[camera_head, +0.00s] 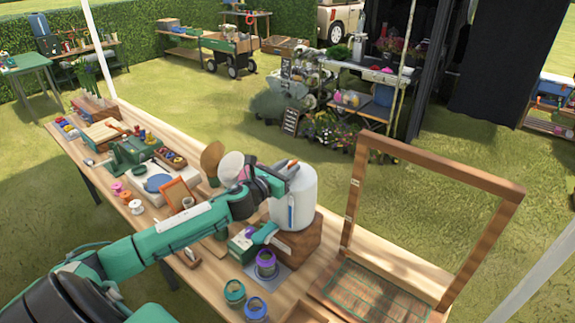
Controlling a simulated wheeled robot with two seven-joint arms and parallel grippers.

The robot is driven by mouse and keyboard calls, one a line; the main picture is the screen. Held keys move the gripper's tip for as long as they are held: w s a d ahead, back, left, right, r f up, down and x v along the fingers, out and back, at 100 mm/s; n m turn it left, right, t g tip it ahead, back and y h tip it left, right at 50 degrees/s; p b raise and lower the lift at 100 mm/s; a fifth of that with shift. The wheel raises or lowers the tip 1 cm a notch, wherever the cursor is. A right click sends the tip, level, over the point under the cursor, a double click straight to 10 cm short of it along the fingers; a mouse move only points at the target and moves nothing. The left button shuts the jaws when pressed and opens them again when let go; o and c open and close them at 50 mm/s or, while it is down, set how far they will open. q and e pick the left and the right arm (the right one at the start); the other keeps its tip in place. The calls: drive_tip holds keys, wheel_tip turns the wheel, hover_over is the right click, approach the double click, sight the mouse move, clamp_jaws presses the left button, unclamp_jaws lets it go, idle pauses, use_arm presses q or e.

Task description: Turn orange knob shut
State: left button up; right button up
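A white cylindrical canister (294,203) with a blue stripe down its side stands on a brown wooden block (300,242) on the long table. A small orange part (285,164), which looks like the orange knob, shows at the canister's top left edge, partly hidden by my gripper. My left arm reaches in from the lower left, and my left gripper (282,174) is at the canister's top, right beside the orange part. Its fingers are too small and overlapped to tell whether they are open, shut or touching the knob. My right gripper is out of view.
An upright wooden frame (440,160) stands to the right. Spools, boxes and tools crowd the table (211,276) to the left.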

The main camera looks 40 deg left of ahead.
use_arm(q)
drive_tip(key=shift+w, duration=0.1)
drive_tip(key=shift+c, duration=0.2)
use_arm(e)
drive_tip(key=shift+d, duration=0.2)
use_arm(q)
clamp_jaws()
